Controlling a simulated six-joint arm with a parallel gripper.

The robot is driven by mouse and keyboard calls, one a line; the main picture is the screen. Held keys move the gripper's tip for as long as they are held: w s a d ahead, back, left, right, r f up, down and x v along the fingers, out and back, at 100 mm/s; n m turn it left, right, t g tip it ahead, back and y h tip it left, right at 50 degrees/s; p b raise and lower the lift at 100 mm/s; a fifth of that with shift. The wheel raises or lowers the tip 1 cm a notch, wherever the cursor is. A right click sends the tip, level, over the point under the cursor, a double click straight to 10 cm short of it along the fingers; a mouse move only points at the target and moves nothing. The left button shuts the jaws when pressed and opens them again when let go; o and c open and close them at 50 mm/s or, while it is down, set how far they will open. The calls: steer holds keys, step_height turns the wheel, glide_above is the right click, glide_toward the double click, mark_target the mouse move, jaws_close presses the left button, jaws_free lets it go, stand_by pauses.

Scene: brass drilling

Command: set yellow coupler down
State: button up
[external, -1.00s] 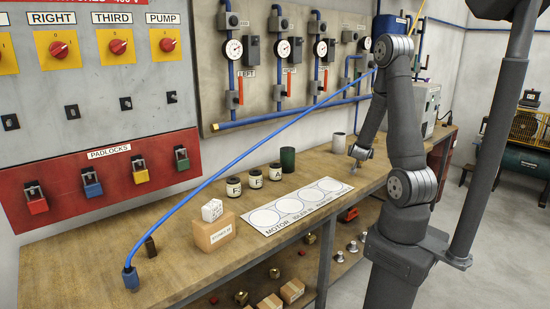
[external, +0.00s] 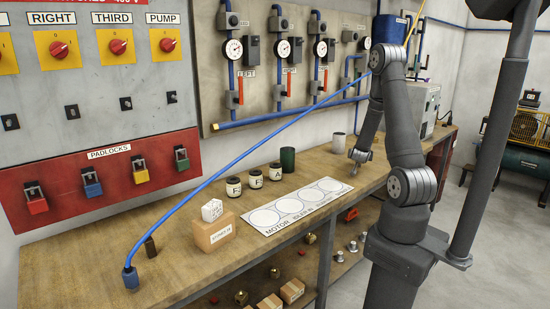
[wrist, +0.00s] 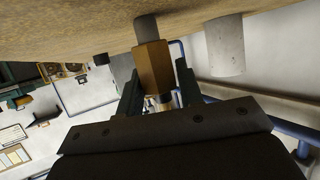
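The yellow coupler (wrist: 153,66) shows in the wrist view as an ochre hexagonal body with a dark grey round end toward the bench. That end appears to meet the bench top, which is at the top of this view. My gripper (wrist: 158,75) has a finger on either side of the coupler. The left finger overlaps its edge, and a narrow gap shows before the right finger. In the external view my gripper (external: 359,156) is low over the far right part of the bench; the coupler is too small to make out there.
A pale cup (wrist: 225,45) stands close beside the coupler; it also shows in the external view (external: 338,143). A blue hose (external: 240,149) crosses above the bench.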

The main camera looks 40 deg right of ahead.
jaws_close()
steer(key=shift+r, duration=0.15)
steer(key=shift+r, duration=0.5)
steer(key=r, duration=0.2)
steer(key=s+r, duration=0.1)
steer(key=shift+s+d+r, duration=0.1)
steer(key=shift+d+r, duration=0.15)
steer(key=shift+r, duration=0.05)
steer(key=s+d+r, duration=0.3)
steer(key=s+r, duration=0.3)
steer(key=s, duration=0.4)
steer(key=shift+d, duration=0.15)
